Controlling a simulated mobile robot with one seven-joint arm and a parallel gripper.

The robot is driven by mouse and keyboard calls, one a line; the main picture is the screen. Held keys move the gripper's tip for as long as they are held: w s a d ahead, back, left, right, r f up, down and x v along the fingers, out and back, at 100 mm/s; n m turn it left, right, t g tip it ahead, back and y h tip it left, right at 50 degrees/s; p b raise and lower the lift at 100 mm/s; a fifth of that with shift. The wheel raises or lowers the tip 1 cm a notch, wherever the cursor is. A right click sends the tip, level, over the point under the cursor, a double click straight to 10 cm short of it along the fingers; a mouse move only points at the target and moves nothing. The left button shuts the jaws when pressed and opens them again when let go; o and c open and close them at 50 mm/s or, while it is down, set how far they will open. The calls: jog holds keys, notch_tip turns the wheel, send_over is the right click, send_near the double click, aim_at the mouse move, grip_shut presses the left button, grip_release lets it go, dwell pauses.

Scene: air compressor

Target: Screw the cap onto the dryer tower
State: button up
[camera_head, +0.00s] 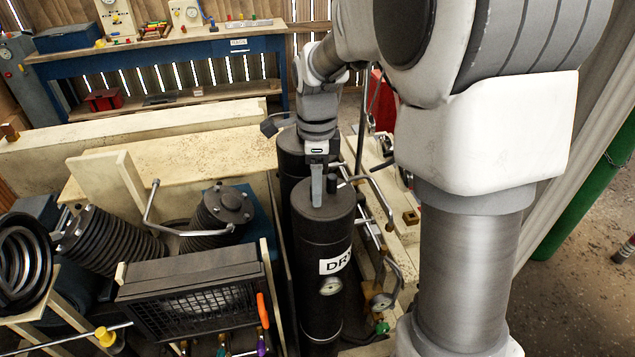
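The dryer tower (325,240) is a tall black cylinder. It stands upright at the middle and bears a white label reading "DR…" and a small gauge. My gripper (317,190) points down over its top, and the visible finger reaches to or just above the top face. The finger is seen edge-on, so I cannot tell how far the gripper is open. A small dark upright stub (332,184) shows just right of the finger; I cannot tell if it is the cap or a fitting. No cap can be clearly made out.
A second black cylinder (290,155) stands close behind. Bent metal pipes (376,196) run close on the right. Left are a finned cylinder (218,215) and a black radiator box (195,295). A blue workbench (170,60) stands at the back. My arm blocks the right.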

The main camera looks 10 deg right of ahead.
jog(key=shift+o, duration=1.2)
jog(key=shift+r, duration=0.1)
notch_tip(320, 180, up, 5)
jog(key=p, duration=0.4)
notch_tip(320, 180, up, 17)
jog(key=s+f+n+t, duration=0.2)
jog(key=s+f+n, duration=0.2)
jog(key=s+n, duration=0.6)
jog(key=s+d+f+n+t, duration=0.1)
jog(key=s+f+n+t, duration=0.2)
jog(key=s+n, duration=0.7)
jog(key=shift+d+f+n+t, duration=0.2)
jog(key=shift+f+n+t, duration=0.1)
jog(key=shift+f, duration=0.05)
